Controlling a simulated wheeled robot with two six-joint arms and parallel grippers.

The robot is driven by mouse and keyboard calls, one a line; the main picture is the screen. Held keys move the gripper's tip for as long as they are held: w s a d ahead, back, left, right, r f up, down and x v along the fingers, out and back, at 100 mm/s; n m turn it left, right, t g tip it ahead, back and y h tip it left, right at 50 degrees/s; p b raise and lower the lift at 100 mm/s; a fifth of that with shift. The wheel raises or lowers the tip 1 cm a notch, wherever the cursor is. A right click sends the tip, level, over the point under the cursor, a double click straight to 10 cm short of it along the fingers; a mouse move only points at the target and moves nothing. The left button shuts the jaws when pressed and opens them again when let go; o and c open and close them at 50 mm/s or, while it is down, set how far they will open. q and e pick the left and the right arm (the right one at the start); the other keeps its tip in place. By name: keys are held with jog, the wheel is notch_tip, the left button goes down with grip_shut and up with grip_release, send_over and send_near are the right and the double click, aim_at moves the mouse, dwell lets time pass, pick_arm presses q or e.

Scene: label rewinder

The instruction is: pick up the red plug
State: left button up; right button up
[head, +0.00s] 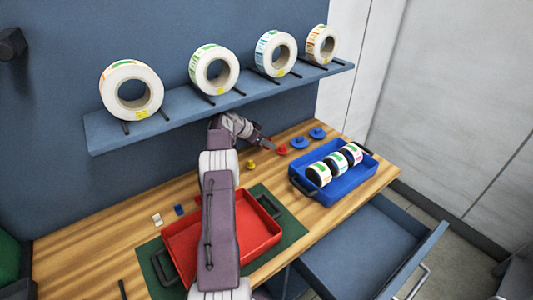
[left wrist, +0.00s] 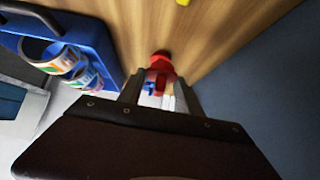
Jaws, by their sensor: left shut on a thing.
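The red plug (head: 282,149) is on the wooden tabletop near the back, at the tip of my left gripper (head: 269,144). In the left wrist view the red plug (left wrist: 161,66) sits between the two fingers of my left gripper (left wrist: 160,90). The gripper is shut on it. Whether the plug is clear of the wood cannot be told. A small blue part shows behind the red plug between the fingers. My right gripper is not in view.
Two blue plugs (head: 299,142) (head: 318,133) and a yellow plug (head: 251,164) stand nearby. A blue tray (head: 345,188) with label rolls is at right; a red tray (head: 262,240) lies under my arm. A shelf (head: 105,131) with large rolls overhangs behind. A drawer (head: 365,245) is open.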

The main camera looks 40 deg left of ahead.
pick_arm(q)
jog(key=s+b, duration=0.1)
jog(key=s, duration=0.1)
jog(key=s+b, duration=0.1)
jog(key=s, duration=0.1)
jog(key=s+b, duration=0.2)
jog(key=shift+d+f, duration=0.3)
jog(key=shift+s+d+r+b, duration=0.1)
jog(key=shift+s+d+b, duration=0.3)
jog(key=shift+s, duration=1.6)
jog(key=shift+s+d+r+b, duration=0.1)
jog(key=shift+s+b, duration=0.55)
jog(key=shift+s, duration=1.3)
jog(key=shift+s+d+b, duration=0.25)
jog(key=shift+s+b, duration=0.25)
jog(key=shift+s, duration=1.5)
